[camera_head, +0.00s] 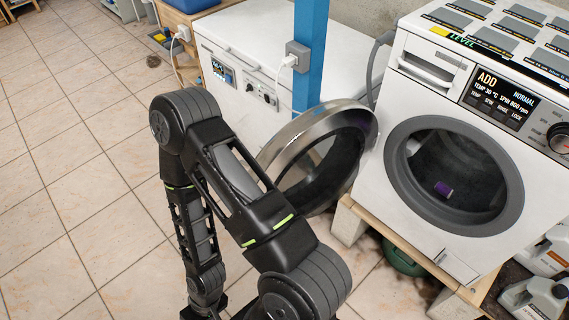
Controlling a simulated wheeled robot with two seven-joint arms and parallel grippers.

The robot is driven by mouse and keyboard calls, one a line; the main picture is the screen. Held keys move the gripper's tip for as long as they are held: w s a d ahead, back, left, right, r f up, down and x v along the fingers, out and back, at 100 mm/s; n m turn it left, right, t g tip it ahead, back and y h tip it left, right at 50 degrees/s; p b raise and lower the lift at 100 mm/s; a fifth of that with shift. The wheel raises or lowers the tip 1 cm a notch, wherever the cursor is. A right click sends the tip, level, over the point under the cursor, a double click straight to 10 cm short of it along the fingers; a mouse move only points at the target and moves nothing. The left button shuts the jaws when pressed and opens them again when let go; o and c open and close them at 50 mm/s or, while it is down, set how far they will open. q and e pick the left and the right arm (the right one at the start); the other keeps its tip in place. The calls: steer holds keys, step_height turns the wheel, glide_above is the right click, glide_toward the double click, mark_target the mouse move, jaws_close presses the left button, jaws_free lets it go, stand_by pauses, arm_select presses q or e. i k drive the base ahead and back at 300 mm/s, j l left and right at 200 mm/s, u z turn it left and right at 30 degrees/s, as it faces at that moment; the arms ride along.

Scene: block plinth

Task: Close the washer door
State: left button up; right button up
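The washer (405,110) is white and stands at the right on a wooden plinth, with its round opening facing me. Its door (320,130), a chrome-rimmed ring with dark glass, stands wide open on the left side of the opening. A small purple item (443,189) shows inside the dark drum. One of my black arms rises from the bottom edge, bends at the upper left and runs back down. It hides the lower left part of the door; I cannot tell whether it touches it. Neither gripper can be made out in this view.
A blue post (310,50) with a socket and plug stands behind the door. A white chest appliance (255,45) is behind it. Bottles (535,297) stand at the lower right beside the plinth (400,250). Tiled floor (75,180) at the left is mostly clear.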

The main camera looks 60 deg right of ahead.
mark_target(314, 160)
steer(key=i+z, duration=0.5)
steer(key=i, duration=0.75)
steer(key=i+z, duration=0.3)
steer(key=i+j+z, duration=0.35)
steer(key=i+z, duration=0.1)
steer(key=z, duration=0.85)
steer(key=i+j+z, duration=0.1)
steer(key=z, duration=0.35)
steer(key=i+j+z, duration=0.1)
steer(key=z, duration=0.35)
